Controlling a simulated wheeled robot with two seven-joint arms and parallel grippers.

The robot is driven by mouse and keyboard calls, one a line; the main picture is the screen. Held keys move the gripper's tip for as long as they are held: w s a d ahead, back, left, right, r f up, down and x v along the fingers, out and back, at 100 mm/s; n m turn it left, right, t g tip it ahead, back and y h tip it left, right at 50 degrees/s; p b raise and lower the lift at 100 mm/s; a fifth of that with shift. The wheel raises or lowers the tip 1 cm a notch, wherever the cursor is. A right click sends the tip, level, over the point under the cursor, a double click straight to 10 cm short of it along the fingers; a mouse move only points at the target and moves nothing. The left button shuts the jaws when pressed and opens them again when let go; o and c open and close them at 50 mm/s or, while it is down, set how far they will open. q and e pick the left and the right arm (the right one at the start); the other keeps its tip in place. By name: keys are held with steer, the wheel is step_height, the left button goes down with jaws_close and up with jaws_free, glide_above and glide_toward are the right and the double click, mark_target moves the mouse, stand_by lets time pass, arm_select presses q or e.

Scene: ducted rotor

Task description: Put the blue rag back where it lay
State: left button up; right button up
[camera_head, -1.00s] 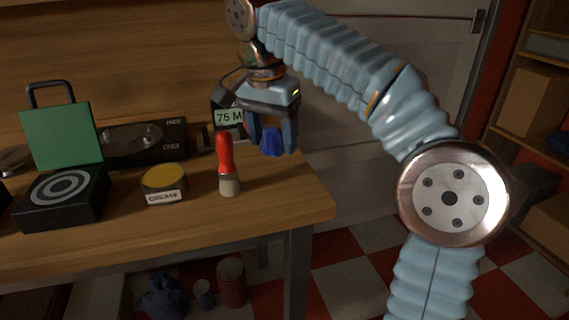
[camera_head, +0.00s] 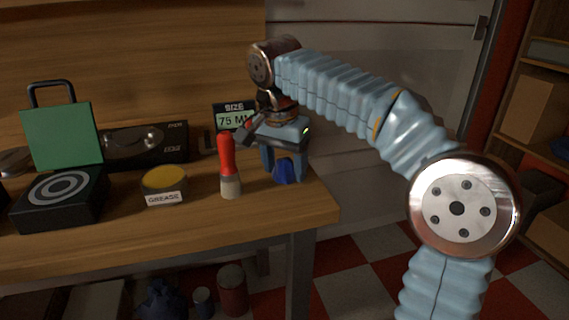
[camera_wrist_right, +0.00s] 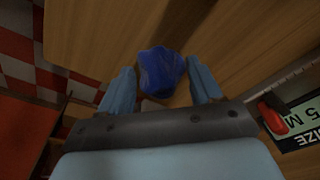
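The blue rag (camera_head: 286,171) is a crumpled dark blue bundle at the right end of the wooden bench (camera_head: 240,222). In the right wrist view the rag (camera_wrist_right: 160,70) sits between the two fingertips (camera_wrist_right: 161,78), over bare wood near the bench edge. I cannot tell whether its underside touches the bench top. My left gripper is not in view.
A red-handled brush (camera_head: 228,165) stands just left of my right gripper. A size display (camera_head: 234,117) stands behind it. A grease tin (camera_head: 164,186), a black box with a ring target (camera_head: 62,196) and a green panel (camera_head: 62,135) are farther left. The bench's front right corner is clear.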

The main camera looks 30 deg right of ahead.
mark_target(280, 165)
steer(key=o, duration=0.4)
step_height(280, 165, up, 12)
steer(key=s+a+p, duration=0.1)
steer(key=p, duration=0.3)
steer(key=shift+a, duration=0.25)
steer(key=shift+r, duration=0.1)
